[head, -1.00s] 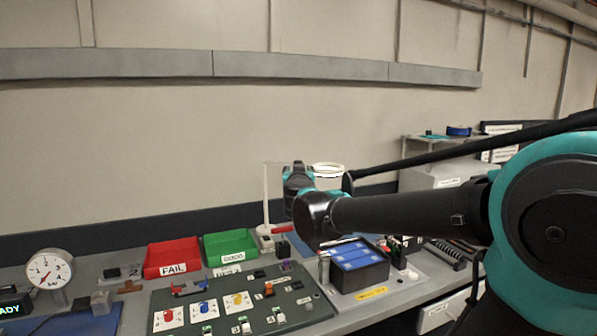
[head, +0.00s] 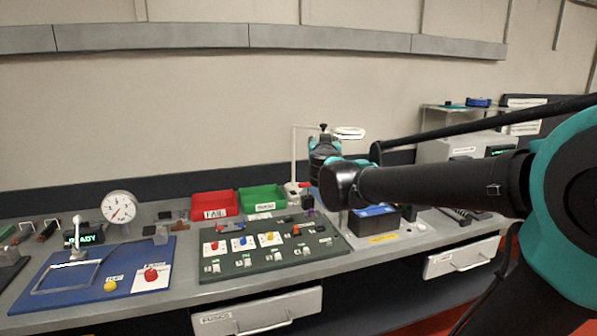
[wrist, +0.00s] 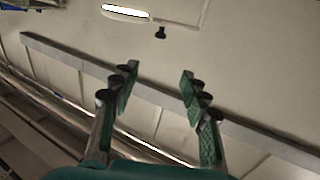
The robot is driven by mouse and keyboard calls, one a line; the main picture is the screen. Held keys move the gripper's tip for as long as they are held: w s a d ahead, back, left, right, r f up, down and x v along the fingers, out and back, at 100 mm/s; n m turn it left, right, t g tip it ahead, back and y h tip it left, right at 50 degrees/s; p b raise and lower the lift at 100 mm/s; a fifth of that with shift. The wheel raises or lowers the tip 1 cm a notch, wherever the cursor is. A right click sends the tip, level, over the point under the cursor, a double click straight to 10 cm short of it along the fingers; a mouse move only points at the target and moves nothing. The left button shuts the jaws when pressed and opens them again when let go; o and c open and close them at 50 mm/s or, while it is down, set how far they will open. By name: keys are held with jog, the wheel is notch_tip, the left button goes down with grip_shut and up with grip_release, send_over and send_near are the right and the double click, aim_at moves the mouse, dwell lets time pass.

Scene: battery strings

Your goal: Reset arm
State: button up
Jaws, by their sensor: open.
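My arm reaches in from the right in the head view, with its wrist joint (head: 341,184) raised above the bench near the blue-topped battery box (head: 376,218). My gripper's fingers are hard to make out in the head view. In the wrist view my gripper (wrist: 158,92) is open, with nothing between its two green-padded fingers. The arm hides part of the battery box.
A green switch board (head: 262,262) lies on the bench. Behind it are a red FAIL bin (head: 214,204) and a green bin (head: 262,195). A blue mat (head: 60,290) with fixtures and a dial gauge (head: 119,208) are at left. A lamp (head: 295,150) stands close behind the arm.

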jog(key=s+a+f+n+g+y, duration=0.2)
jog(key=s+a+f+n+y, duration=0.2)
jog(key=s+f+n+y, duration=0.25)
jog(key=s+d+f+g, duration=0.2)
jog(key=s+f, duration=0.2)
jog(key=f, duration=0.4)
jog(key=s+d+f+m+g+h, duration=0.1)
jog(key=s+d+f+g, duration=0.1)
jog(key=s+f, duration=0.3)
jog(key=s+d+f+m+g, duration=0.1)
jog(key=s+d+f+g, duration=0.1)
jog(key=f, duration=0.9)
jog(key=shift+s+d+f+m+g+h, duration=0.1)
jog(key=shift+s+m+g+h, duration=0.15)
jog(key=shift+s+g, duration=0.85)
jog(key=s+d+f+m+g+h, duration=0.3)
jog(key=s+d+f, duration=0.5)
jog(key=s, duration=0.3)
jog(key=shift+d+f+g+h, duration=0.3)
jog(key=shift+d+f+h, duration=0.05)
jog(key=shift+d+h, duration=0.1)
